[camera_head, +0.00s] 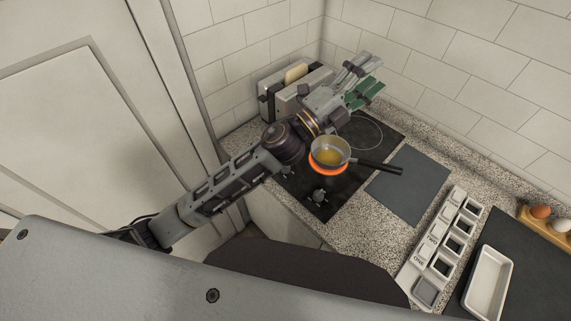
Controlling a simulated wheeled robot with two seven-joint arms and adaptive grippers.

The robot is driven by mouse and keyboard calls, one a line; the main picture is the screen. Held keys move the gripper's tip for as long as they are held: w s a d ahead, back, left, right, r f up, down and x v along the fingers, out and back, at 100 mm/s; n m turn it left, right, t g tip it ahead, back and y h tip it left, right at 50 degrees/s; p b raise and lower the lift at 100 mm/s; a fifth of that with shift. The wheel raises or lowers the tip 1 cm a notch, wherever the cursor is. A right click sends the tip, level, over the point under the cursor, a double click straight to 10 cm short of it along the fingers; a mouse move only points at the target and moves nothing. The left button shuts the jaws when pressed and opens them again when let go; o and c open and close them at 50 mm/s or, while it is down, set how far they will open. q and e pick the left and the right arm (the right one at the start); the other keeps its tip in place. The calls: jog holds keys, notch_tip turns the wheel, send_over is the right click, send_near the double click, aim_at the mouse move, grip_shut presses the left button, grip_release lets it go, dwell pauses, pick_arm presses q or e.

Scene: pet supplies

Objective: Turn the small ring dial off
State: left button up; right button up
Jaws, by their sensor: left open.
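The black cooktop (312,210) has two dials at its front edge. One dial (319,195) shows clearly; the other dial (285,170) sits to its left, partly hidden by my left arm. I cannot tell from markings which is the small ring's dial. The front ring (328,172) glows orange under a small pan (342,143) with yellow liquid in it. The rear ring (381,137) is dark. My left gripper (372,72) is open and empty, above the back of the cooktop, beyond the pan and away from the dials. My right gripper is out of view.
A toaster (270,98) with bread stands behind my left wrist, near the wall. The pan's dark handle (380,167) points right over a grey board (405,185). A compartmented white rack (440,240), a white tray (490,285) and an egg holder (545,222) are at right.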

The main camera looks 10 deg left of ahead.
pick_arm(q)
jog(key=s+d+f+m+g+h, duration=0.2)
jog(key=s+d+m+g+h, duration=0.2)
jog(key=s+d+m+g, duration=0.7)
notch_tip(320, 180, down, 10)
jog(key=a+m+g+y, duration=0.3)
jog(key=m+g+y, duration=0.4)
jog(key=m, duration=0.5)
jog(key=w+a+f+m+y, duration=0.35)
jog(key=a+f+y, duration=0.35)
jog(key=a+f, duration=0.25)
jog(key=w+a+t+y, duration=0.1)
jog(key=w+a+y, duration=0.2)
jog(key=a, duration=0.5)
jog(key=w+a+t+y, duration=0.1)
jog(key=w+a+y, duration=0.3)
jog(key=a, duration=0.3)
jog(key=shift+w+a+f+n, duration=0.2)
jog(key=shift+a+f+n, duration=0.15)
jog(key=shift+f, duration=0.1)
